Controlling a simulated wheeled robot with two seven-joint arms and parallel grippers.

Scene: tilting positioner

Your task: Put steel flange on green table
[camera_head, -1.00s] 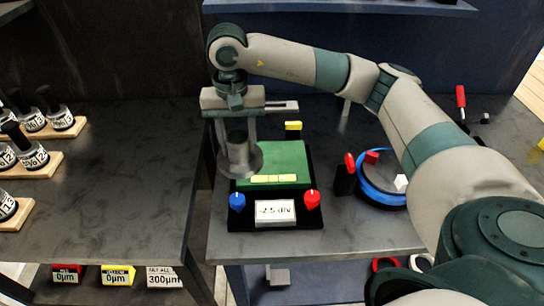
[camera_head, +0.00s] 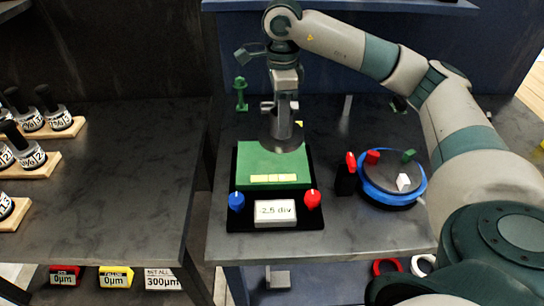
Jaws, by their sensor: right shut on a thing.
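The steel flange (camera_head: 281,142), a grey cylinder with a wide round base, is upright in my right gripper (camera_head: 281,108), which is shut on it. The flange's base overlaps the rear part of the green table (camera_head: 257,163) in the head view. I cannot tell whether it touches the surface. The green table sits on a black base with a blue knob (camera_head: 236,201), a red knob (camera_head: 312,199) and a display (camera_head: 275,211) reading "-2.5 div". A yellow vial strip (camera_head: 272,178) lies along its front edge. My left gripper is not in view.
A blue-rimmed round dial (camera_head: 393,192) with small coloured blocks stands to the right, beside a black post with a red top (camera_head: 350,161). A green upright piece (camera_head: 240,92) stands behind left.

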